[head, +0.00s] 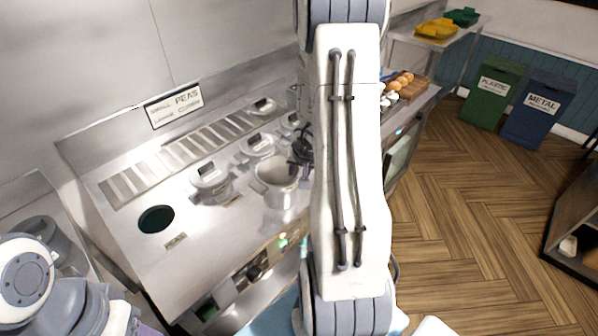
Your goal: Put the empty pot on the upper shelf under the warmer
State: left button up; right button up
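An open metal pot (274,175) with no lid shows in the middle of the head view, at the steel counter; its inside looks pale and empty. My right gripper (302,152) is a small dark shape at the pot's right rim. My white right arm hides most of it, so I cannot tell whether its fingers are closed on the rim or only beside it. My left arm is at the lower left, and its gripper is not in view. I cannot make out a warmer or its upper shelf.
Several lidded pots (211,178) sit in the steel counter (130,250), beside a dark round opening (156,219). A PEAS sign (174,105) stands behind. Green (492,92) and blue (539,108) bins stand right; the wooden floor is clear.

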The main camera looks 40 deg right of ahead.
jog(key=shift+r, duration=0.15)
jog(key=shift+r+p, duration=0.3)
jog(key=shift+p, duration=0.1)
jog(key=p+v, duration=0.6)
jog(key=v, duration=0.5)
jog(key=shift+s+r, duration=0.2)
